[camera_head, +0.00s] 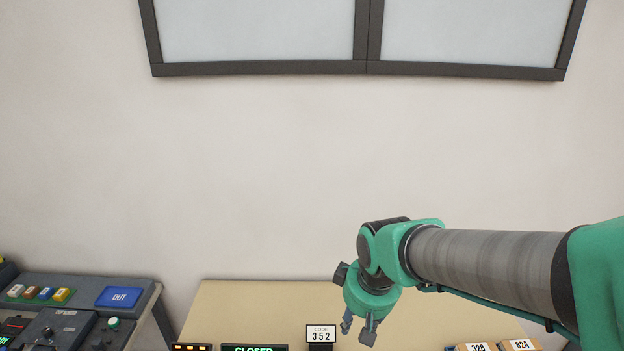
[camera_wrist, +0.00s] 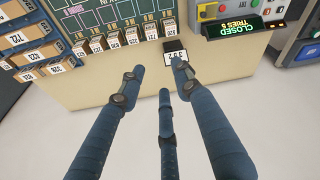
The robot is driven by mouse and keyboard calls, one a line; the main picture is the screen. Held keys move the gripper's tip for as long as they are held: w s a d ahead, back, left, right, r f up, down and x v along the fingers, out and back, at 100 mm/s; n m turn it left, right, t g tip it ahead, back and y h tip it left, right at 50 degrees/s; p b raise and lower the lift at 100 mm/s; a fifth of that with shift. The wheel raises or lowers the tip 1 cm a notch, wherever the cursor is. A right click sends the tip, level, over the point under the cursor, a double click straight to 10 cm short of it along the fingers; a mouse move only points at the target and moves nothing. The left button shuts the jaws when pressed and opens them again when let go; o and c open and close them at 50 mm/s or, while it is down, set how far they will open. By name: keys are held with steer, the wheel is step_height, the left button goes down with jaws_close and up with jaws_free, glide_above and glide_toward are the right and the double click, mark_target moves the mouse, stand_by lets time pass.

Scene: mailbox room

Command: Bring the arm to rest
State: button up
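My gripper (camera_head: 357,330) hangs at the end of my green and grey arm, which reaches in from the right edge in the head view. It points down above the tan desk (camera_head: 240,300). In the wrist view its blue fingers (camera_wrist: 158,80) are spread apart, with nothing between them.
A closed-sign display (camera_head: 254,348) stands left of the card. A control console (camera_head: 90,305) with an OUT screen is at the far left. Numbered boxes (camera_head: 520,345) sit at the lower right. The wall (camera_head: 250,150) above is clear below a framed window (camera_head: 260,68).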

steer(key=s+d+r+m+t+b, duration=0.2)
steer(key=s+d+m+b, duration=0.4)
steer(key=s+d, duration=0.5)
steer(key=s+b, duration=0.2)
steer(key=s, duration=0.1)
steer(key=shift+s+r+t+h+b, duration=0.25)
steer(key=shift+s+t+h+b, duration=0.05)
steer(key=shift+s+h+b, duration=0.1)
steer(key=shift+w, duration=0.1)
stand_by(2.6)
